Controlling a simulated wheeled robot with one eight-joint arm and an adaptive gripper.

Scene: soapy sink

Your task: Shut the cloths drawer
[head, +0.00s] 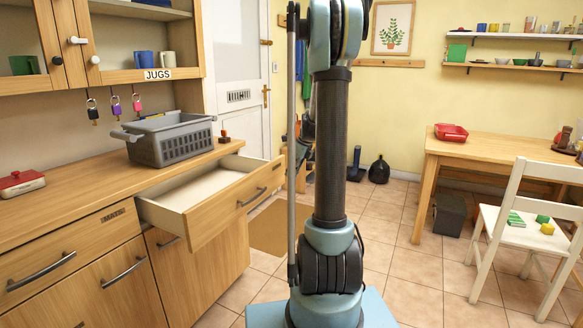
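An open wooden drawer (225,213) sticks out from the counter at centre left. Its pale inside looks empty where it shows. It has a dark bar handle (252,197) on its front. I see no label on it, so I cannot tell from the picture whether it is the cloths drawer.
A grey basket (172,140) and a red box (22,183) stand on the counter (75,192). Below are shut cupboard doors. Tiled floor (395,255) is clear to the right, before a white chair (522,222) and a wooden table (510,150).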

